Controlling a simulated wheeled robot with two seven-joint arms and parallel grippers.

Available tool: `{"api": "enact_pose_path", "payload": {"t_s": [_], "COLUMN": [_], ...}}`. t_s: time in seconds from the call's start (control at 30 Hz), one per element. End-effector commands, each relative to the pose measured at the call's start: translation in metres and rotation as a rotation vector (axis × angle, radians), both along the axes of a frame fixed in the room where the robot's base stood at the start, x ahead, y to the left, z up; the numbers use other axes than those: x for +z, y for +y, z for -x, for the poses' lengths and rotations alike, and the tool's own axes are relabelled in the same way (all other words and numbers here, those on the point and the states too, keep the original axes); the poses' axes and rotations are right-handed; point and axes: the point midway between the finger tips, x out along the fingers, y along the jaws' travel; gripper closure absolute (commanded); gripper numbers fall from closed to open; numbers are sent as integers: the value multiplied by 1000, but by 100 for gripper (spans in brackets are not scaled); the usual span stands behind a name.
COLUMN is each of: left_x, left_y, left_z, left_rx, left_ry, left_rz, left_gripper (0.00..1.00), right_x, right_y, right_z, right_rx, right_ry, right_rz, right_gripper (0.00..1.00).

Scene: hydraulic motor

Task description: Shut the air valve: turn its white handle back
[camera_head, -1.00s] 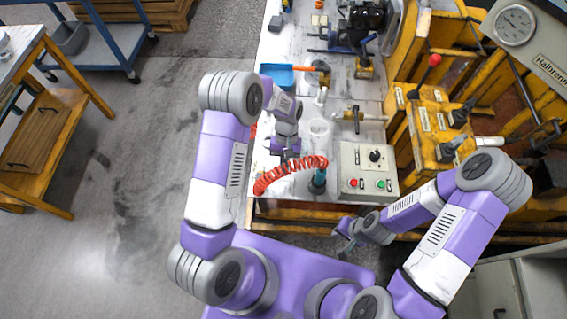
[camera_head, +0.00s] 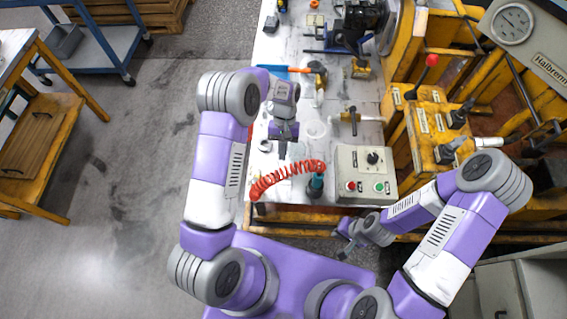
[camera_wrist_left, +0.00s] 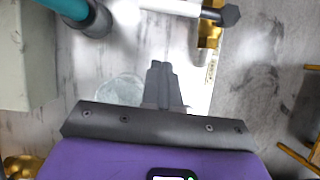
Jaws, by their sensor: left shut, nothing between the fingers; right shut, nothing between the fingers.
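The air valve shows best in the left wrist view: a brass body (camera_wrist_left: 210,36) near the table's edge, with a white bar-like handle (camera_wrist_left: 172,5) across the top of the frame. A dark hexagonal end (camera_wrist_left: 229,15) sits at its right. I cannot clearly pick the valve out in the head view. My left gripper (camera_head: 283,152) is shut and empty over the table's left part. Its fingertips (camera_wrist_left: 160,66) appear below the white handle in the wrist view, with a visible gap. My right gripper (camera_head: 343,247) is shut and empty in front of the table, away from the valve.
A coiled red hose (camera_head: 284,173) lies just in front of the left gripper. A teal part (camera_head: 317,183) stands at its right end, beside the control box (camera_head: 365,175). Floor lies left.

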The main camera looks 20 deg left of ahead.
Motion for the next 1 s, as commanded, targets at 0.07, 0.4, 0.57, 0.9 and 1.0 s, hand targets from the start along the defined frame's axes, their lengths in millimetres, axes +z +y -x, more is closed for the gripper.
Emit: {"api": "enact_pose_path", "payload": {"t_s": [0.07,0.4,0.57,0.9,1.0], "left_x": [19,58,60,60,60], "left_y": [2,7,7,7,7], "left_z": [-9,-27,-28,-28,-28], "left_rx": [0,0,0,0,0], "left_ry": [-3,0,0,1,1], "left_rz": [0,0,0,0,0], "left_gripper": [100,100,100,100,100], "right_x": [5,10,10,10,10], "right_y": [0,0,0,0,0], "right_z": [0,0,0,0,0], "right_rx": [0,0,0,0,0], "right_ry": [0,0,0,1,1], "right_rz": [0,0,0,0,0], "right_gripper": [100,100,100,100,100]}}
